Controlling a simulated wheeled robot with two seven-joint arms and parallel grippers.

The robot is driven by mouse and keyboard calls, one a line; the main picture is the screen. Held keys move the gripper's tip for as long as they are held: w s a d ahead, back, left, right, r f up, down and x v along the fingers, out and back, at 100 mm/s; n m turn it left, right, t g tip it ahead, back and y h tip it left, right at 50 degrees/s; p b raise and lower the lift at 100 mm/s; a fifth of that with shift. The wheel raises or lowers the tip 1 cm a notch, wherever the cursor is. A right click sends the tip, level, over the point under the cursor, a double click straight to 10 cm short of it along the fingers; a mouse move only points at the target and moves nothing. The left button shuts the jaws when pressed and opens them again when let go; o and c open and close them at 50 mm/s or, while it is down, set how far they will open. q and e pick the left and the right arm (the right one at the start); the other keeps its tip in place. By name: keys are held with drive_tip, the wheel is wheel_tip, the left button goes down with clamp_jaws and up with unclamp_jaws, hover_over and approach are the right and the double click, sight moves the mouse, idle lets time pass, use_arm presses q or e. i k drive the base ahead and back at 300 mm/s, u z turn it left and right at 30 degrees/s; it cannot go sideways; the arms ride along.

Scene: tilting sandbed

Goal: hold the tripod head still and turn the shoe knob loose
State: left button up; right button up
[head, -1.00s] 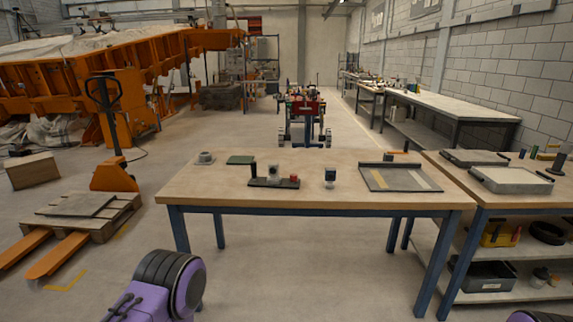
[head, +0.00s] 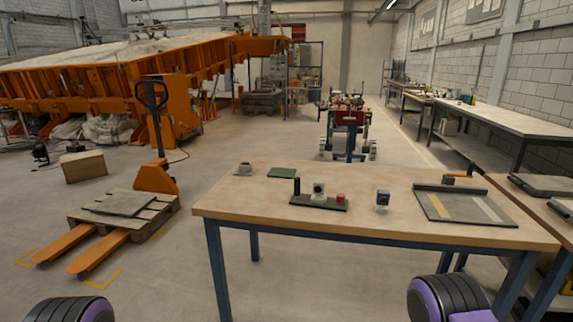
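A dark base plate (head: 325,205) lies on the near wooden table. It bears a black upright post (head: 297,187), a pale block with a round dark face (head: 319,192) and a small red knob-like part (head: 340,197). A separate small grey-and-dark device (head: 382,199) stands upright to its right. I cannot tell for certain which of these is the tripod head, and the shoe knob is too small to make out surely. Neither gripper is in view. Only black-and-purple rounded parts of my arms show at the bottom edge, short of the table.
The wooden table (head: 240,207) also holds a grey round part (head: 245,168), a green mat (head: 282,173) and a dark tray (head: 425,207). A second table adjoins at right. A pallet jack (head: 155,176) and pallet (head: 110,221) stand left. The floor before the table is clear.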

sight(341, 198)
drive_tip(key=u, duration=0.35)
drive_tip(key=i, duration=0.9)
drive_tip(key=z, duration=0.1)
